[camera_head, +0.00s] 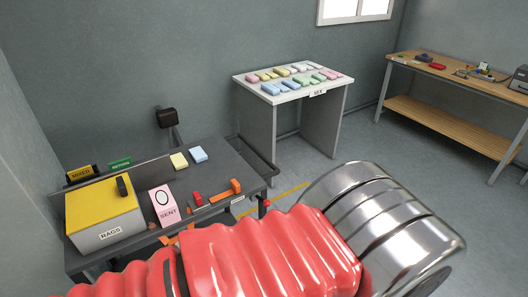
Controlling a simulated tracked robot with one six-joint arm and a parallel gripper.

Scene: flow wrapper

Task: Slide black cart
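No thing is plainly marked as the black cart. A dark grey bench (240,161) stands at the left, with a long dark rail running beyond its right end. A small black block (123,187) sits at a box labelled RAGS (105,231), which has a yellow top. My red-sleeved arm with a silver metal end crosses the front of the view and hides part of the bench's lower front. My gripper's fingers do not show, so their state and place are hidden.
A white table (291,97) bears several pastel blocks. A wooden workbench (440,71) is at right, with open floor between.

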